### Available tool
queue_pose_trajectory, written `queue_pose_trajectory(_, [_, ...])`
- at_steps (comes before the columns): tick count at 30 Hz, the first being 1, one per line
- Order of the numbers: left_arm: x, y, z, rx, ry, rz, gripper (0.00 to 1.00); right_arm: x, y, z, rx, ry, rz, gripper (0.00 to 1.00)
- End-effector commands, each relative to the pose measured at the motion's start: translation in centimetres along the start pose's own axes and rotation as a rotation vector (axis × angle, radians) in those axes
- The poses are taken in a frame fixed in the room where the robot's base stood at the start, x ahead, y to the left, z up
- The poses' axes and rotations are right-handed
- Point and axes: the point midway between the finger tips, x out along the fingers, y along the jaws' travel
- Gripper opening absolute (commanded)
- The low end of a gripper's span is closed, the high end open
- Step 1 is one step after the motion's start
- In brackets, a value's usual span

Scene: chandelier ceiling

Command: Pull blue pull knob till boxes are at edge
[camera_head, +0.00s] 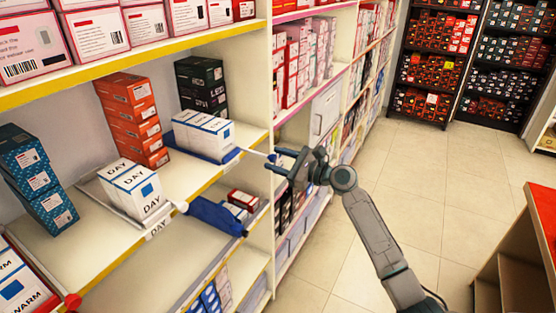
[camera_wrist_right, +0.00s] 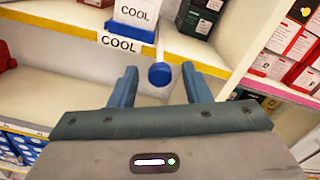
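The blue pull knob (camera_head: 271,157) is at the end of a thin white rod coming out from a blue-edged tray (camera_head: 228,157). White boxes with blue marks (camera_head: 203,131) stand in this tray, set back from the yellow shelf edge. In the right wrist view, the blue knob (camera_wrist_right: 160,75) shows between the fingertips, below a box labelled COOL (camera_wrist_right: 136,12). My right gripper (camera_head: 281,161) is open around or just short of the knob; I cannot tell whether it touches. My left gripper is not in view.
White DAY boxes (camera_head: 135,190) stand in a tray with a white knob (camera_head: 182,207) to the left. A red knob (camera_head: 72,301) is at lower left. Orange boxes (camera_head: 135,120) and dark boxes (camera_head: 202,84) stand behind. The tiled floor (camera_head: 420,190) is open to the right.

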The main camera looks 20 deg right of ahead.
Motion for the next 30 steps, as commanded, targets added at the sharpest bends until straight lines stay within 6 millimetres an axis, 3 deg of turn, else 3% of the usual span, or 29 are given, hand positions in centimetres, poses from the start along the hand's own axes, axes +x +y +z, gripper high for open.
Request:
queue_pose_trajectory(8, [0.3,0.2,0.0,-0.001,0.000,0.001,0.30,-0.5,0.0,-0.2,-0.002,0.002,-0.001,0.44])
queue_pose_trajectory(21, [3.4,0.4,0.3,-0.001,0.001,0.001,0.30,-7.4,0.1,-0.5,-0.005,0.004,0.001,0.44])
queue_pose_trajectory(30, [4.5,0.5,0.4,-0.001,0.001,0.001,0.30,-10.4,0.0,-0.2,-0.003,0.002,0.000,0.44])
